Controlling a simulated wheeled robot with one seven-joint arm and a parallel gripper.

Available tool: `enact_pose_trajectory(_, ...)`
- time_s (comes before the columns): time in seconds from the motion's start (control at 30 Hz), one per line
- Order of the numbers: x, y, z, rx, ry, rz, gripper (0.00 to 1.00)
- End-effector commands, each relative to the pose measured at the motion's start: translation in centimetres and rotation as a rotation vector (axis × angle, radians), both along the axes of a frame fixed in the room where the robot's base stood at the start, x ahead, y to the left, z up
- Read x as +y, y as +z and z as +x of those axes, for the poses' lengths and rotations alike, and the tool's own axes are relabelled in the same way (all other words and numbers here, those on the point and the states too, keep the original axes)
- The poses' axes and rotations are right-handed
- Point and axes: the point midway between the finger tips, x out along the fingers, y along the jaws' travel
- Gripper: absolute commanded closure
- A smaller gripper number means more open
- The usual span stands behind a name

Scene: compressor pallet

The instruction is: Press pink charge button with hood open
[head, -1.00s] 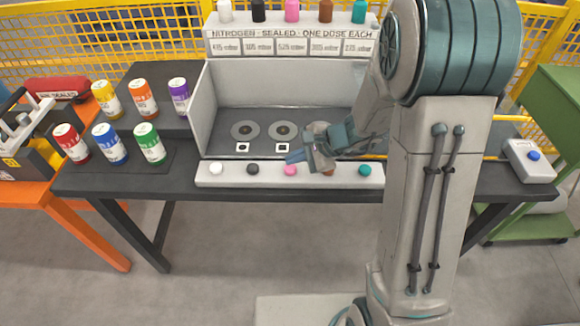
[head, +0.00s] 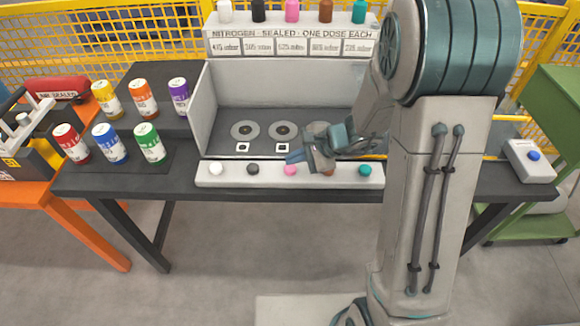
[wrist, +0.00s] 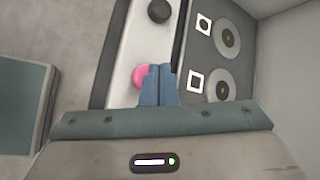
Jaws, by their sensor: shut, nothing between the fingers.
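The pink button (head: 290,169) sits on the pale front strip (head: 325,177) of the charging bay, between a dark button and a mostly hidden brown one. It also shows in the wrist view (wrist: 139,77), partly covered by my fingers. My gripper (head: 293,157) is shut and empty, with its blue fingertips just above and behind the pink button in the head view. In the wrist view the fingertips (wrist: 159,68) overlap the button's right side; I cannot tell whether they touch it. The bay (head: 205,110) stands open at the front, with round pads on its floor.
A white button (head: 216,168), dark button (head: 252,168) and teal button (head: 365,170) share the strip. Several coloured canisters (head: 110,143) stand left on the dark table. A box with a blue button (head: 534,155) sits at right. Coloured bottles stand above the bay.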

Motion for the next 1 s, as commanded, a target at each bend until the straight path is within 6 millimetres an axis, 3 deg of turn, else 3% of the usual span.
enact_pose_trajectory(1.0,0.0,-1.1,0.0,0.0,0.0,0.0,1.0)
